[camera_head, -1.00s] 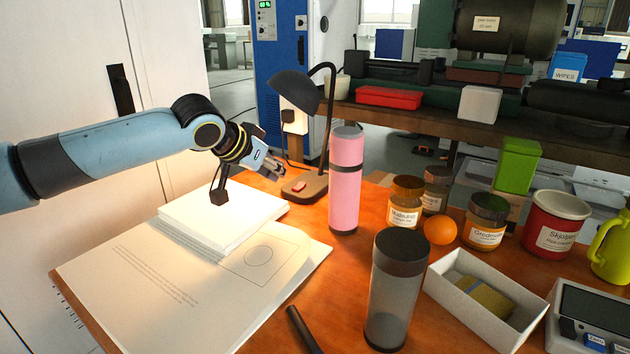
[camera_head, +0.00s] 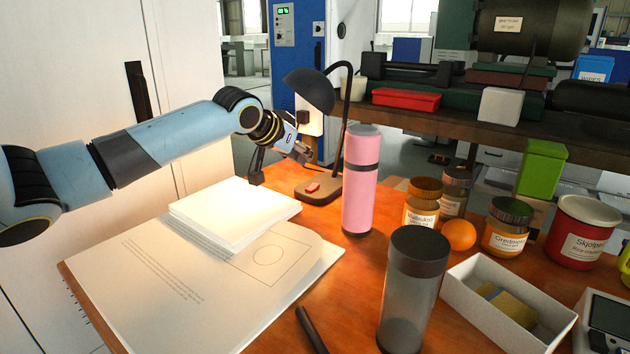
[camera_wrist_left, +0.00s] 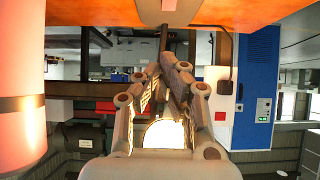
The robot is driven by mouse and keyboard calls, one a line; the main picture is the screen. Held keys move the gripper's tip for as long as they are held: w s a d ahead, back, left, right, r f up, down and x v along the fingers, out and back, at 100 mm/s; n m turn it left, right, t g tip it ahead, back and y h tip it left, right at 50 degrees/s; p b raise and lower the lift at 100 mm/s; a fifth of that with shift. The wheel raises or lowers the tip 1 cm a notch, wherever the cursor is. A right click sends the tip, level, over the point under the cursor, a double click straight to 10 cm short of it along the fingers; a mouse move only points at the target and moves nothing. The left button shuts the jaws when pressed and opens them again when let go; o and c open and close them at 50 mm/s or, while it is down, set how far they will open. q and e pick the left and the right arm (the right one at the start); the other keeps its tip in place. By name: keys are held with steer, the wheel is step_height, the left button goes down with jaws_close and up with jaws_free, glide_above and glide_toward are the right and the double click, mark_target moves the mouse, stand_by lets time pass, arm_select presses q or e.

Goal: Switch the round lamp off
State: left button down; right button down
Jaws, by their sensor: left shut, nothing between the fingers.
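The round lamp is a black desk lamp with a domed shade (camera_head: 310,91), a curved stem (camera_head: 347,110) and a brown base (camera_head: 322,196). A red switch (camera_head: 312,188) sits on the base. The lamp is lit: its shade glows brightly in the left wrist view (camera_wrist_left: 165,133), which is upside down. There the base (camera_wrist_left: 180,14) is at the top edge. My left gripper (camera_head: 308,157) is shut and empty, below the shade and above the base, left of the stem. Its fingertips (camera_wrist_left: 165,65) meet in front of the stem. Contact with the lamp cannot be told. My right gripper is not in view.
White stacked sheets (camera_head: 235,212) lie left of the base. A pink bottle (camera_head: 362,185) stands close to its right. A grey tumbler (camera_head: 413,290), jars (camera_head: 422,203), an orange ball (camera_head: 459,235) and a white box (camera_head: 462,289) fill the right side.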

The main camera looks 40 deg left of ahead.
mark_target(312, 188)
arm_select(q)
steer(key=b+x, duration=0.1)
steer(key=x, duration=0.3)
steer(key=shift+f, duration=0.2)
steer(key=f, duration=0.1)
steer(key=w+f+b, duration=0.1)
steer(key=f, duration=0.1)
steer(key=shift+f, duration=0.5)
steer(key=shift+w, duration=0.1)
